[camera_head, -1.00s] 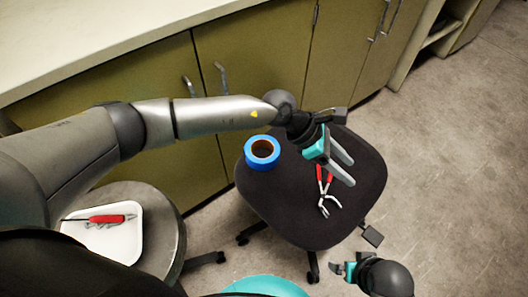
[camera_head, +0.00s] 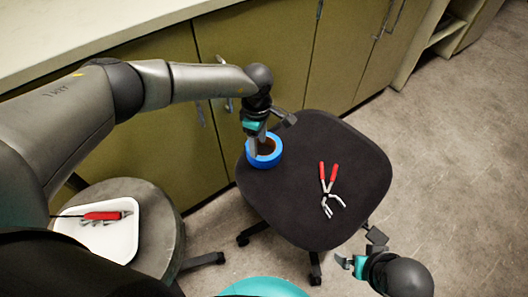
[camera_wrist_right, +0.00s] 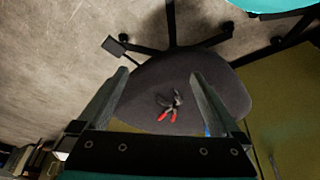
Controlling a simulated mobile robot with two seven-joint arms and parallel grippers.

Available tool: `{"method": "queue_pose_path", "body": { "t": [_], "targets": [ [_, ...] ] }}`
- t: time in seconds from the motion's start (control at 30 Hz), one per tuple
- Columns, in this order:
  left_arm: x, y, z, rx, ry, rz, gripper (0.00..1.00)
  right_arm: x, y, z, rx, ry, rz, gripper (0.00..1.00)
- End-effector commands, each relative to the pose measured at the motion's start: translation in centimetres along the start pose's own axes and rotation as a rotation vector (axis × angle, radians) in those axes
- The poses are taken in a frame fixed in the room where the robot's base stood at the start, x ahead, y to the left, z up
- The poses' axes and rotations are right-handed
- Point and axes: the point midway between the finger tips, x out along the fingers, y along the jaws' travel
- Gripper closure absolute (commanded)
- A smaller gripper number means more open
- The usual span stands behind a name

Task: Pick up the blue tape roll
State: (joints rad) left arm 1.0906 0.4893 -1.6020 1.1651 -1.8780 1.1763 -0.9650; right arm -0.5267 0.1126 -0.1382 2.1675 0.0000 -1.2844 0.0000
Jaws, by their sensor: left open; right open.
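The blue tape roll (camera_head: 276,160) lies flat near the left edge of the dark chair seat (camera_head: 345,150). My left gripper (camera_head: 258,150) points down right at the roll, its fingers overlapping the roll's ring and centre hole in the head view. It is open; whether it touches the roll I cannot tell. My right gripper (camera_head: 352,264) is open and empty, off the front right of the seat. In the right wrist view its fingers (camera_wrist_right: 160,95) frame the seat from a distance. A sliver of blue (camera_wrist_right: 207,131) shows beside the right-hand finger there.
Red-handled pliers (camera_head: 328,185) lie on the seat, right of the roll. A round stool (camera_head: 160,235) at left carries a white tray (camera_head: 120,245) with a red-handled tool (camera_head: 103,215). Green cabinets (camera_head: 260,55) stand close behind the chair. Floor at right is open.

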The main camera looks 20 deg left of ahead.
Motion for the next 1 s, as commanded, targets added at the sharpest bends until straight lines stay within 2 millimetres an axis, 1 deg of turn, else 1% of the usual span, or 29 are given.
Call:
{"method": "queue_pose_path", "body": {
  "t": [0.03, 0.2, 0.33, 0.5, 0.67, 0.8, 1.0],
  "targets": [
    [0.9, 0.0, 0.0, 0.000, 0.000, -0.001, 0.43, -0.4, 0.0, -0.2, 0.000, 0.011, 0.001, 0.00],
    [2.6, 0.0, 0.0, 0.001, -0.001, 0.000, 0.43, -2.2, 0.1, -0.9, 0.001, 0.037, 0.003, 0.00],
    [3.7, 0.0, 0.1, 0.000, -0.001, 0.000, 0.43, -3.4, 0.1, -1.3, 0.002, 0.055, 0.004, 0.00],
    [4.2, 0.0, 0.1, 0.000, -0.002, 0.001, 0.43, -4.3, 0.1, -1.5, 0.002, 0.066, 0.004, 0.00],
    [4.8, 0.1, -0.1, 0.000, -0.001, 0.001, 0.43, -4.2, -0.2, -1.9, -0.002, 0.097, -0.003, 0.00],
    [6.1, 0.2, -0.2, -0.001, -0.002, 0.000, 0.43, -4.0, -1.1, -3.1, -0.012, 0.193, -0.026, 0.00],
    [6.7, 0.4, -0.3, 0.000, -0.002, 0.000, 0.43, -3.2, -2.3, -4.6, -0.019, 0.304, -0.057, 0.00]
  ]
}}
